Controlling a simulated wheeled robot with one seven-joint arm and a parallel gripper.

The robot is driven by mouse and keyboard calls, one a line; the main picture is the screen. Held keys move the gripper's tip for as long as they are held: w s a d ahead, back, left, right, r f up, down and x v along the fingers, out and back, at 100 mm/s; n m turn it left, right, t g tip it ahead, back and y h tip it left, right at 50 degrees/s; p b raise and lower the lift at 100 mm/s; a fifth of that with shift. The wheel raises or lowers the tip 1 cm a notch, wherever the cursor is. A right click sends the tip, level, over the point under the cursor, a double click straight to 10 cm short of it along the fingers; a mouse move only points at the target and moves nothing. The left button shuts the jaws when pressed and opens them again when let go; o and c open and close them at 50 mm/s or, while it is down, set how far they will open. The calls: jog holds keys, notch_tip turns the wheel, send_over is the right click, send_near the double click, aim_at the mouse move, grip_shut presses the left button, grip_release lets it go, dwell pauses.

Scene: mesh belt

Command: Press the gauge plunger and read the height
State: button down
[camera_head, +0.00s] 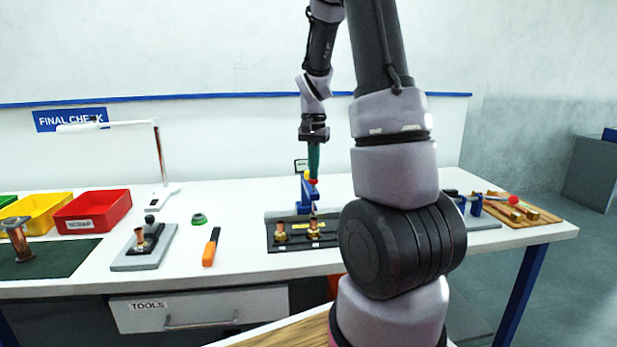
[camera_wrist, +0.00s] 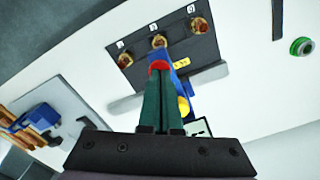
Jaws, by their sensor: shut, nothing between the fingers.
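The gauge is a blue stand (camera_head: 306,195) at the back of a black plate (camera_head: 285,245), with a red plunger top (camera_head: 313,181). Brass fittings stand on the plate, one at left (camera_head: 281,232) and one near the gauge (camera_head: 313,229); the wrist view shows a third, and my arm hides part of the plate in the head view. My gripper (camera_head: 314,172) points down with green fingers shut and empty, right above the red top. In the wrist view the red top (camera_wrist: 159,66) shows at the fingertips; I cannot tell whether they touch. A small display (camera_wrist: 198,128) is partly hidden and unreadable.
Left of the plate are an orange-handled tool (camera_head: 211,247), a green ring (camera_head: 199,219) and a grey stand (camera_head: 146,250). Red (camera_head: 92,211) and yellow bins (camera_head: 35,212) and a lamp (camera_head: 160,165) are further left. A wooden board (camera_head: 522,213) lies at right.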

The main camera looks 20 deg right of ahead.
jog(key=shift+f, duration=0.85)
jog(key=shift+r, duration=4.05)
jog(key=shift+a+r, duration=0.1)
jog(key=shift+r, duration=0.1)
jog(key=s+a+r+n+t, duration=0.1)
jog(key=s+a+r+t, duration=0.1)
jog(key=s+a+r, duration=0.2)
jog(key=s+a+r+n+t+y, duration=0.1)
jog(key=s+a+r, duration=0.3)
jog(key=s, duration=0.5)
jog(key=s+a+r+n+t+y, duration=0.1)
jog(key=s+a+r+n+t, duration=0.2)
jog(key=s+a+r+t, duration=0.1)
jog(key=s+a, duration=0.1)
jog(key=s, duration=0.1)
jog(key=shift+s, duration=0.3)
